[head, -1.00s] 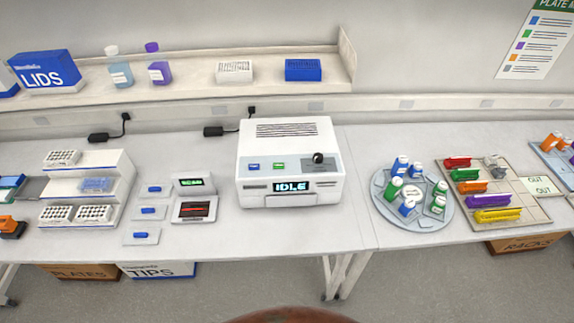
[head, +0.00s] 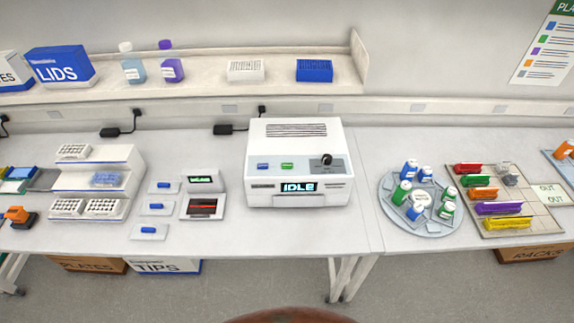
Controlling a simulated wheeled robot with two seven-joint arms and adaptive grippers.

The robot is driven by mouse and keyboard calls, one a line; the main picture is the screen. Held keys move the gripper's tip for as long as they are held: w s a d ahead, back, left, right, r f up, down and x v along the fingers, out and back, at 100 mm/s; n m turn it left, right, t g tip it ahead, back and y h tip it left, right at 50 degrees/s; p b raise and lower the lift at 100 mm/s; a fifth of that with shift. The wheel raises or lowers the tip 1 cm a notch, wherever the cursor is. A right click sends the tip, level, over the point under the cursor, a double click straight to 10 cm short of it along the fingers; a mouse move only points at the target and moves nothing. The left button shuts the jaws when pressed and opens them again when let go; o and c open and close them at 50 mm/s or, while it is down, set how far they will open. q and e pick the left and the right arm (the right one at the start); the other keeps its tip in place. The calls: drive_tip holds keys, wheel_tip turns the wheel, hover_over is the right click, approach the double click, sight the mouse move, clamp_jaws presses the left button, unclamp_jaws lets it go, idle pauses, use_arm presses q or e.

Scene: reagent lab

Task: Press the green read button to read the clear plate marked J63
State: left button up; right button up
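The plate reader (head: 299,165) is a white box in the middle of the bench, with its display (head: 299,187) reading IDLE. On its top front are a blue button (head: 262,166), the green button (head: 287,166) and a black knob (head: 326,160). No J63 marking is legible at this size. Neither of my grippers is in view.
A small scanner (head: 204,195) and blue-topped pads (head: 155,207) lie between rack and reader. At right are a round carousel (head: 410,225) of bottles and a tray (head: 530,215) of coloured racks. A shelf (head: 200,88) runs behind. The bench front before the reader is clear.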

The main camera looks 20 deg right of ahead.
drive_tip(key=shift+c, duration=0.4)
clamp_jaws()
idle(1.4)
